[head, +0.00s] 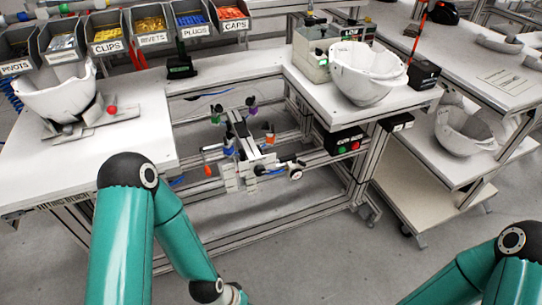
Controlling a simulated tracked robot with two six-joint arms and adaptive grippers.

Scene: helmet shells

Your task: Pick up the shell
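Several white helmet shells are in the head view. One shell (365,77) stands open side up on the right part of the bench, near its front edge. Another shell (58,98) sits in a grey fixture (92,120) on the left part of the bench. A third shell (460,132) rests on a grey and white shelf at the right. The frame does not show which one the task means. Only teal links of my two arms show along the lower edge, well apart from the shells. Both grippers are out of view.
Labelled bins (108,38) of small parts line the back left. A grey machine (314,50) stands left of the right bench shell, and a black box (421,74) stands right of it. A clamp-like jig (255,155) fills the gap between the bench parts. The left bench front is bare.

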